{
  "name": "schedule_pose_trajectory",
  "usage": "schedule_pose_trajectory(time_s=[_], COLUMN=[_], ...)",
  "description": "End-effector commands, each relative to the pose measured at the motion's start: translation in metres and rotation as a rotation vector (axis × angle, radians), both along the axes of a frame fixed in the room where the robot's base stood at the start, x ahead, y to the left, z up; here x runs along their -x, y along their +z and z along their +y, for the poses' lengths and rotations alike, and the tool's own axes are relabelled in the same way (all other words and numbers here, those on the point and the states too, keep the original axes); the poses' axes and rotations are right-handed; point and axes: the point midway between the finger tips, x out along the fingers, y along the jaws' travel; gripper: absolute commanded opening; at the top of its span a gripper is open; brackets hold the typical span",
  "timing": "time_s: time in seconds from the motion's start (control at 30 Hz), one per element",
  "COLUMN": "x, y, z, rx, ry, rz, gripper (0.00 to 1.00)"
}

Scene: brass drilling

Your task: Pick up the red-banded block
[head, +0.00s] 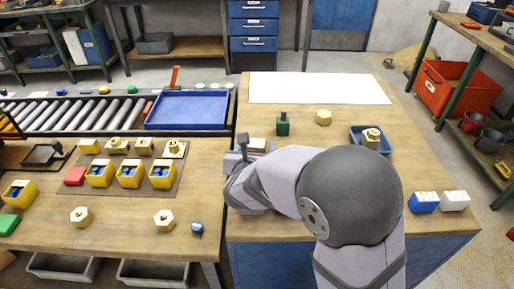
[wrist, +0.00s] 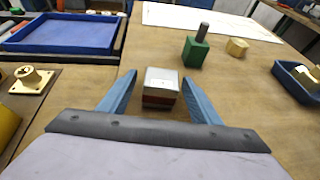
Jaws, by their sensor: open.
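In the wrist view a block (wrist: 161,87) with a pale metallic top and a dark red band low on its side stands on the wooden bench. My gripper (wrist: 164,84) is open, with one blue finger to the left of the block and one to its right. Both fingers look apart from it. In the head view the block's pale top (head: 257,145) shows just beyond my gripper (head: 243,148). My arm hides part of the gripper and of the bench there.
A green block with a dark peg (head: 283,126) and a brass hexagonal piece (head: 323,117) stand beyond the block. A blue tray holding a brass part (head: 355,135) is at right. A white sheet (head: 320,88) lies at the back. A large blue tray (head: 187,109) sits at left.

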Motion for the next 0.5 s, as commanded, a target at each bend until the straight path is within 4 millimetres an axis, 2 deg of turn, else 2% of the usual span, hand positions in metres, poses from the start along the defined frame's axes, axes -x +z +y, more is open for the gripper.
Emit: schedule_pose_trajectory(time_s=[0.2,0.23,0.47,0.5], x=[-0.0008,-0.0008,-0.0007,-0.0007], y=[-0.0004,-0.0003,-0.0002,-0.0002], z=[-0.0002,-0.0002,-0.0001,-0.0001], rx=[-0.001,-0.001,0.000,0.000], ry=[0.000,0.000,0.000,0.000], rz=[0.000,0.000,0.000,0.000], gripper=[0.58,0.55,0.00,0.00])
